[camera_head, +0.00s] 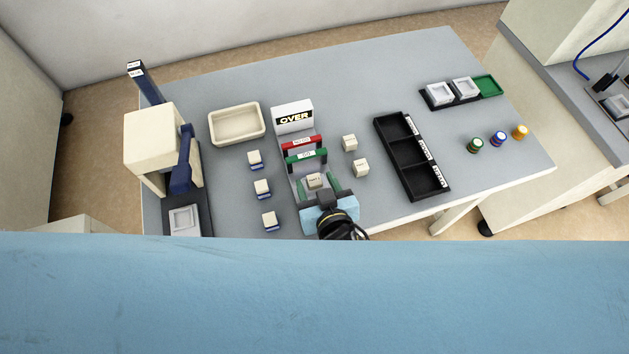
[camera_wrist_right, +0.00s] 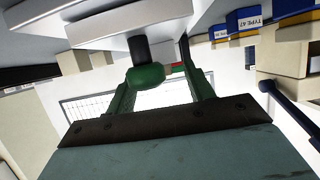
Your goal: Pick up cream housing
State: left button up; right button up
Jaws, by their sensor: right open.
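A cream housing (camera_head: 315,181), a small block with dark print on it, sits on the grey base of the gauge in front of the green arch. Two more cream housings, one farther back (camera_head: 349,143) and one nearer (camera_head: 361,168), stand on the table to its right. My right gripper (camera_head: 316,180) is open at the gauge's near end, its green fingers apart on either side of the first housing; contact cannot be told. The wrist view shows the open fingers (camera_wrist_right: 163,88), with a green rounded part between them in the picture. My left gripper is not in view.
The gauge has a red arch (camera_head: 301,143), a green arch (camera_head: 305,156) and an OVER sign (camera_head: 293,118). White-and-blue blocks (camera_head: 262,188) and a press (camera_head: 158,145) are left; a cream tray (camera_head: 237,124) is behind. A black bin (camera_head: 410,158) stands right.

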aim_at(314, 180)
jog(key=shift+x, duration=1.1)
jog(key=c, duration=1.1)
notch_tip(314, 180, up, 10)
jog(key=p, duration=0.3)
jog(key=shift+c, duration=0.2)
